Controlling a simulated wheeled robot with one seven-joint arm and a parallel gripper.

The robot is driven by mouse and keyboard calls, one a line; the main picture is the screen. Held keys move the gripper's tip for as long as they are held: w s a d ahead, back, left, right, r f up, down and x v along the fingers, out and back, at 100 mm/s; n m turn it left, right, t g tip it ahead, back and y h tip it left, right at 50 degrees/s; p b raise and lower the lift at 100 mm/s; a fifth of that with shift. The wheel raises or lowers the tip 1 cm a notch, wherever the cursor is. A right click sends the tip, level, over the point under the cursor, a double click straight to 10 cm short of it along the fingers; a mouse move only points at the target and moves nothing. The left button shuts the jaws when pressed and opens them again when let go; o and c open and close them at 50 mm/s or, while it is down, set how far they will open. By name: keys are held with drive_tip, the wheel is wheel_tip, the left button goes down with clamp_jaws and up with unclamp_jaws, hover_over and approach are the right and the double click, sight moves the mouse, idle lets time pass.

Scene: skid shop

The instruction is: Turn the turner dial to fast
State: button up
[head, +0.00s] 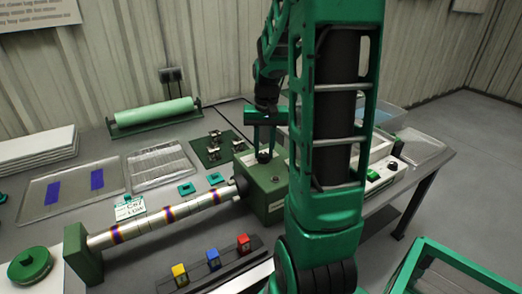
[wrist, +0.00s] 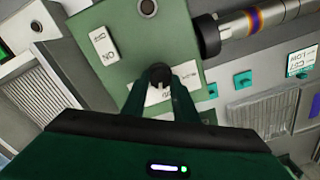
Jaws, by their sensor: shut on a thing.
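The turner is a green box (head: 262,198) in the middle of the bench in the head view; its top face (wrist: 130,62) fills the upper middle of the wrist view. The black turner dial (wrist: 159,71) sits on a white label plate (wrist: 185,72) whose lettering is partly covered and too blurred to read. My gripper (wrist: 161,84) points down at the box and is shut on the dial, one finger on each side. In the head view my gripper (head: 263,153) is over the box top. The dial's pointer direction cannot be made out.
A banded metal pipe (head: 190,209) runs left from the turner's black chuck (head: 240,186). A white switch plate (wrist: 104,46) and a black knob (wrist: 147,7) are on the same box face. Red, blue and yellow blocks (head: 213,259) stand in front. My arm hides the bench's right middle.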

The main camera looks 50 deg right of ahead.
sight(264, 154)
drive_tip(key=m, duration=0.4)
drive_tip(key=shift+w+a, duration=0.1)
drive_tip(key=shift+m, duration=1.8)
drive_tip(key=o, duration=0.9)
drive_tip(key=shift+o, duration=0.8)
wheel_tip(264, 154, up, 11)
